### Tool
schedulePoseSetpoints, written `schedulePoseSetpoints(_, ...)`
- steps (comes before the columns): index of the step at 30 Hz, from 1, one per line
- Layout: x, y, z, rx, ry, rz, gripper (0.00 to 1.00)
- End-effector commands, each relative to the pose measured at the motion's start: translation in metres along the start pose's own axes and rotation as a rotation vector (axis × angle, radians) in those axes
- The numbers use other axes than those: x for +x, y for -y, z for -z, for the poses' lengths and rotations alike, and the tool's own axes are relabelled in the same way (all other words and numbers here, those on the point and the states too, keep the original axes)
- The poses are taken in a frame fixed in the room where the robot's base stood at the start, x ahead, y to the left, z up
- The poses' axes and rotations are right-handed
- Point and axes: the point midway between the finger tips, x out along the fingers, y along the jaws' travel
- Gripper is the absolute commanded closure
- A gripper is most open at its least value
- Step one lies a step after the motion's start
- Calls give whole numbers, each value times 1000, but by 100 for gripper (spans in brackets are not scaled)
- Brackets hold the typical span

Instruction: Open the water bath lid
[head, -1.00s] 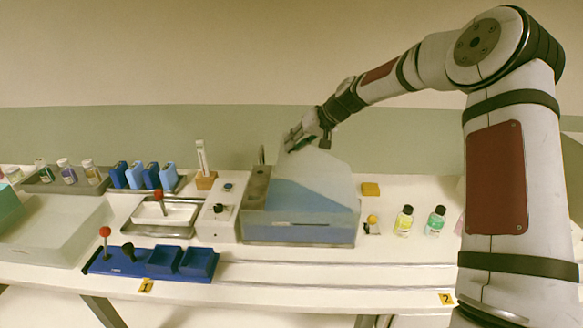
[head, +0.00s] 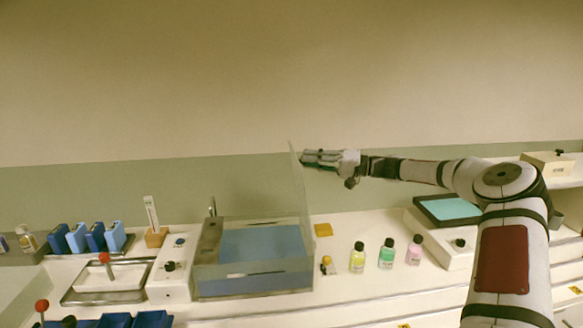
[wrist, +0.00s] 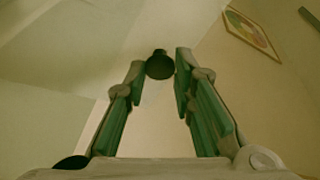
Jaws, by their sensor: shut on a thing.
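The water bath (head: 253,285) stands on the bench with blue water showing in its open top. Its clear lid (head: 299,195) stands nearly upright along the right side of the bath, seen almost edge-on. My gripper (head: 306,158) is at the upper part of the lid, reaching in from the right. In the wrist view my gripper (wrist: 160,72) has its fingers on either side of a dark round knob (wrist: 160,65) at the fingertips. The exact contact of the fingers on the knob is hard to see.
Yellow (head: 357,258), green (head: 387,254) and pink (head: 414,250) bottles stand right of the bath. A control box (head: 168,273) and a thermometer stand (head: 155,238) are to its left. A device with a teal top (head: 449,209) sits at the right. Bare wall is behind the lid.

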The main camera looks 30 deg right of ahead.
Motion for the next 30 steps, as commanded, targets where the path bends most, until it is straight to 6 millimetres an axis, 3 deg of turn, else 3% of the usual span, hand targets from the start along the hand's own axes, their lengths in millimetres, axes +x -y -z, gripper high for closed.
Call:
schedulePoseSetpoints(6,-28,-8,9,44,-48,106,100)
schedulePoseSetpoints(12,-42,-13,13,67,-71,157,100)
schedulePoseSetpoints(28,-48,-14,14,75,-78,176,100)
schedulePoseSetpoints(29,-48,-14,14,75,-78,176,74)
schedulePoseSetpoints(30,-48,-14,14,75,-78,176,65)
